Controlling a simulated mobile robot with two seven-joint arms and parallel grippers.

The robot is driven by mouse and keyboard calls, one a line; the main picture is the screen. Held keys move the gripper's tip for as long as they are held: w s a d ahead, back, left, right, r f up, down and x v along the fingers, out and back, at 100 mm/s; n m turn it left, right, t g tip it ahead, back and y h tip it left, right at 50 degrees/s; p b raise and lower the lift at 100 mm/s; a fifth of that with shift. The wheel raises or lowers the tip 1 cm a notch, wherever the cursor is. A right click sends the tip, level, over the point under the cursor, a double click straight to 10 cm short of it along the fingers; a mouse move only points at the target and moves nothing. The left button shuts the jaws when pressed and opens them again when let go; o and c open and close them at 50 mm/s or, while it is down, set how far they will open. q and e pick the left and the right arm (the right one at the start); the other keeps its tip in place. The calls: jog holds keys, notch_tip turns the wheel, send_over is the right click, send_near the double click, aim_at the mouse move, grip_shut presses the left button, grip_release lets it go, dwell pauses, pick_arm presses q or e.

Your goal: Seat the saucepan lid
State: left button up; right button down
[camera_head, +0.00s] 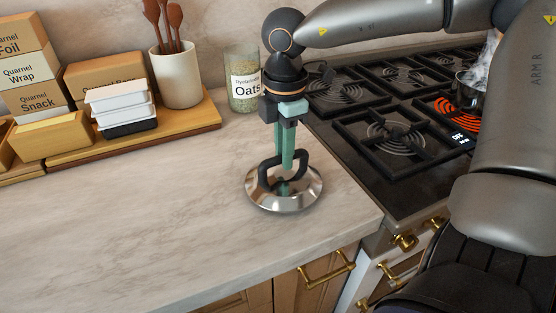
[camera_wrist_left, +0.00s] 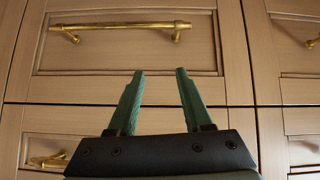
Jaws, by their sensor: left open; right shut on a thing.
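The saucepan lid (camera_head: 300,198) is a shiny metal disc with a dark loop handle. It is at the right end of the pale countertop in the head view. My right gripper (camera_head: 285,180) points down at the lid and is shut on its handle. I cannot tell whether the lid rests on the counter or is just above it. A steaming saucepan (camera_head: 466,88) stands on the stove at the back right, partly hidden by my right arm. My left gripper (camera_wrist_left: 160,75) is open and empty in the left wrist view, in front of wooden drawer fronts.
The stove (camera_head: 345,175) has several black grates, and one burner (camera_head: 447,106) glows red. An oats jar (camera_head: 243,80) stands behind the lid. A wooden board (camera_head: 205,118) holds a utensil crock (camera_head: 177,77), stacked containers (camera_head: 118,104) and boxes. The counter's front left (camera_head: 120,215) is clear.

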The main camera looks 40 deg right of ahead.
jog(key=shift+r+p, duration=1.2)
jog(key=shift+r, duration=1.35)
